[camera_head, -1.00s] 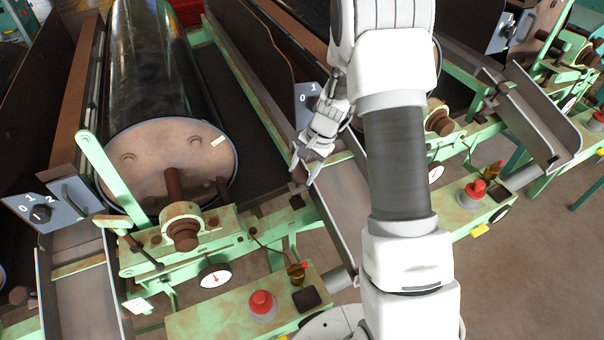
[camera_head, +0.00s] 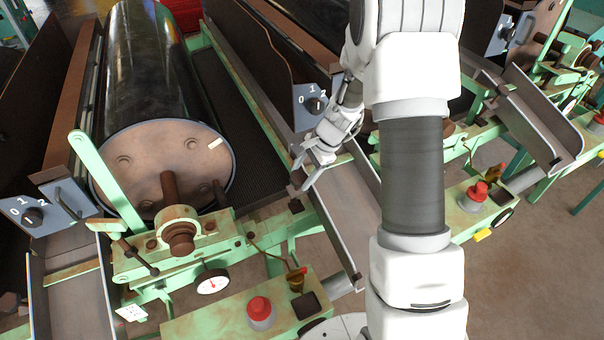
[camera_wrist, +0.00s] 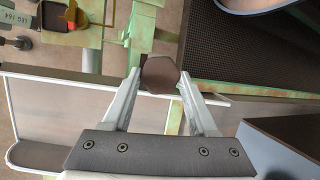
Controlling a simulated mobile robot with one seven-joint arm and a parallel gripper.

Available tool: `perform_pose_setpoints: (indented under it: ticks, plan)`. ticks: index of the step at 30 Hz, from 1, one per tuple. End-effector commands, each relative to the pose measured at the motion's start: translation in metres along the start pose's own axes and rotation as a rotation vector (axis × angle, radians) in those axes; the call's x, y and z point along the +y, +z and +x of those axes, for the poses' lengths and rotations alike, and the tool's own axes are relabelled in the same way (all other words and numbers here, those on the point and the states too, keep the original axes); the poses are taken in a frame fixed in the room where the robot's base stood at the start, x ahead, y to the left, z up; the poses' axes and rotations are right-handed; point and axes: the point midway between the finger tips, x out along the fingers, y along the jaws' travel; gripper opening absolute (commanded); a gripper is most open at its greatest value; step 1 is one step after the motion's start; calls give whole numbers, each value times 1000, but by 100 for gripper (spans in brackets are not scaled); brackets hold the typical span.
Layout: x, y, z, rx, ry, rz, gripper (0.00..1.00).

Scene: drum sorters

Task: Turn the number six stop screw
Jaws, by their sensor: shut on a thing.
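In the wrist view a brown hexagonal screw head (camera_wrist: 160,74) sits between the fingertips of my gripper (camera_wrist: 158,80), with one finger against each side. My gripper is shut on it. In the head view my gripper (camera_head: 303,174) reaches down to the right end of the green frame of the nearer drum machine, beside the grey chute. There the screw head is small and mostly hidden by the fingers. No number six marking can be read beside it.
A large dark drum (camera_head: 165,165) with a brown end plate lies to the left. A sloping grey chute (camera_head: 345,205) runs right beside my gripper. A switch box (camera_head: 310,103) stands behind it. A red button (camera_head: 260,308) and a dial gauge (camera_head: 212,282) are in front.

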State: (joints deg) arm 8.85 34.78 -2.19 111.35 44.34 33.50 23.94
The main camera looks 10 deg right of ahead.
Motion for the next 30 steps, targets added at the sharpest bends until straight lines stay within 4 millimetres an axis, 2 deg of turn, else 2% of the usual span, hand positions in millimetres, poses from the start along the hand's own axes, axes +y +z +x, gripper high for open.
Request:
perform_pose_setpoints:
  ticks: [1,6,7,11,12,22,26,30]
  plan:
    - [8,-1,2,-4,15,6,3]
    - [8,-2,2,-3,15,5,3]
    - [8,-2,2,-3,15,5,63]
    - [7,-2,2,-2,13,5,86]
    - [6,-2,1,-2,12,4,88]
    - [3,-1,-5,0,6,1,88]
    - [2,-1,-25,2,3,0,88]
    - [2,-1,-58,2,2,1,88]
